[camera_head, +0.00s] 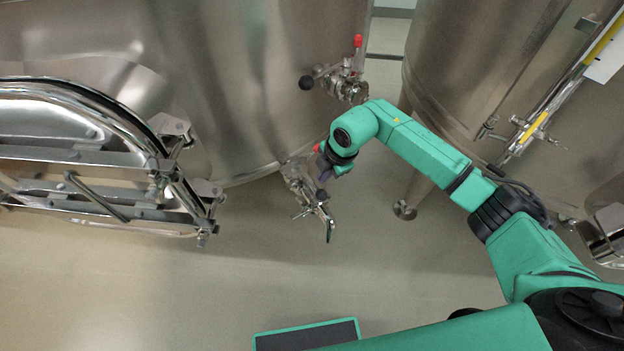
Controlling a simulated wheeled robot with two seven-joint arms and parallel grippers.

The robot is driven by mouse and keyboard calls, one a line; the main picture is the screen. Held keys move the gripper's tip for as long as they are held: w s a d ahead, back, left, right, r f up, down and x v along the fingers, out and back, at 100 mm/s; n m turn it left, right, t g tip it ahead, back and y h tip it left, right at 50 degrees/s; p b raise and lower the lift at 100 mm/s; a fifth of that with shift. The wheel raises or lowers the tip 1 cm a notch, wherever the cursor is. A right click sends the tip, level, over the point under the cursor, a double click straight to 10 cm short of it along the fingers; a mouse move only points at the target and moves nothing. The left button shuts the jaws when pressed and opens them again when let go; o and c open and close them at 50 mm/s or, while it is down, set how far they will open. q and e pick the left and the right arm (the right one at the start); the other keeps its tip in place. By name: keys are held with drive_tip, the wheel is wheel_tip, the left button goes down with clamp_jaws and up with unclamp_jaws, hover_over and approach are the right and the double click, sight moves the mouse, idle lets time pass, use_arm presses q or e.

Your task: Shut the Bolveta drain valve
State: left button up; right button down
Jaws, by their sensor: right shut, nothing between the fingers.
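A steel drain valve (302,186) with a curved spout (328,222) sits low on the large steel vat (225,90) at the left. A small red part (317,148) shows at its top, right beside my right gripper. My right gripper (325,172) is shut and empty, pointing down at the valve. It partly hides the valve and its handle, so I cannot tell whether they touch or how the handle is turned. No Bolveta name is readable. My left gripper is not in view.
Above, another fitting (350,82) with a red-tipped lever and black knob sticks out from the vat. A second vat (490,75) stands at the right, with a gauge tube (545,115). A hinged steel door frame (95,160) juts out at the left. The floor in front is clear.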

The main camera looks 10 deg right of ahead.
drive_tip(key=shift+s+a+p, duration=0.2)
drive_tip(key=shift+s+a, duration=0.2)
drive_tip(key=shift+a, duration=0.45)
drive_tip(key=shift+s+a+p, duration=0.2)
drive_tip(key=shift+s+a, duration=0.2)
drive_tip(key=shift+a, duration=0.45)
drive_tip(key=shift+s+a, duration=0.25)
drive_tip(key=shift+a, duration=0.9)
drive_tip(key=shift+a, duration=0.95)
